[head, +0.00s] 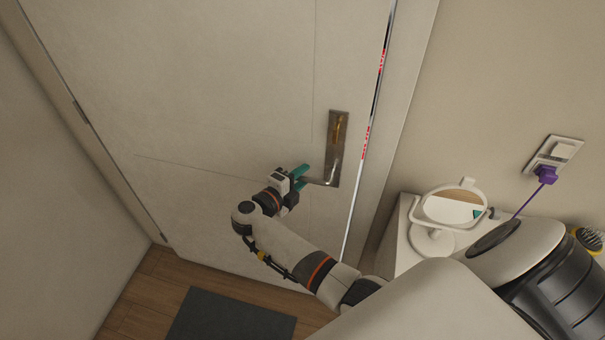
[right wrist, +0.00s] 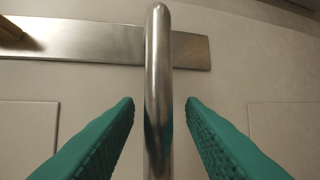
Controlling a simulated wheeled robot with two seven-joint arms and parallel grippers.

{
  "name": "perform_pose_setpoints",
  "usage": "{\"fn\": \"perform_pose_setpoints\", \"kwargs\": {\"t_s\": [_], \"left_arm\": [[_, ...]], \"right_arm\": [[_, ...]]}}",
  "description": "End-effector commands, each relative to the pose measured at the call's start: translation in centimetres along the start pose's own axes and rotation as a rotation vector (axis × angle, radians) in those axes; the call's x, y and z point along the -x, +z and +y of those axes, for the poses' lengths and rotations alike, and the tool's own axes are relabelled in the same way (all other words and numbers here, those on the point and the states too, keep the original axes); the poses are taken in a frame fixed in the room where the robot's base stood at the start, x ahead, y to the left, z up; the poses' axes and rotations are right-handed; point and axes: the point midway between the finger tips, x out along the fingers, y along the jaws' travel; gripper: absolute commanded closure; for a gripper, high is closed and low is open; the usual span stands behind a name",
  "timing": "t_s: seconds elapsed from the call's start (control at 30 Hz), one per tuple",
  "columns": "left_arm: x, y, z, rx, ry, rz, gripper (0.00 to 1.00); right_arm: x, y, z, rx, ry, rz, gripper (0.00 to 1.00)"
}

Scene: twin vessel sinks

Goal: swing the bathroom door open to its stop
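The pale bathroom door (head: 220,90) fills the middle of the head view and stands at or close to its frame; I cannot tell if it is latched. Its metal handle plate (head: 338,135) carries a lever (head: 322,182) pointing left. My right gripper (head: 300,173) is at the lever's free end. In the right wrist view the lever (right wrist: 158,70) runs between the two teal fingers (right wrist: 160,108), with a gap on each side, so the gripper is open around it. My left gripper is not in view.
A bright strip with red marks (head: 367,130) runs along the door's handle-side edge. At right, a white counter (head: 402,245) holds a round mirror (head: 452,208) and a hairbrush (head: 588,240). A purple plug (head: 546,174) sits in a wall socket. A dark mat (head: 230,318) lies on the wooden floor.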

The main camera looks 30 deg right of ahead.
Motion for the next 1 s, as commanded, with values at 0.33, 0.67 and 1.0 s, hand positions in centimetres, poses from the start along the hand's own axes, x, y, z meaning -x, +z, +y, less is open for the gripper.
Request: {"fn": "perform_pose_setpoints", "kwargs": {"t_s": [0.33,0.67,1.0], "left_arm": [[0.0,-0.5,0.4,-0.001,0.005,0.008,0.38],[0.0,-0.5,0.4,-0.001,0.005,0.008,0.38],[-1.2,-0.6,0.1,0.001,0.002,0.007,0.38]], "right_arm": [[0.0,0.0,0.0,0.0,0.0,0.0,0.93],[0.0,0.0,-0.1,0.004,0.002,-0.001,1.0],[-0.3,0.0,-1.3,0.121,0.048,-0.029,1.0]]}}
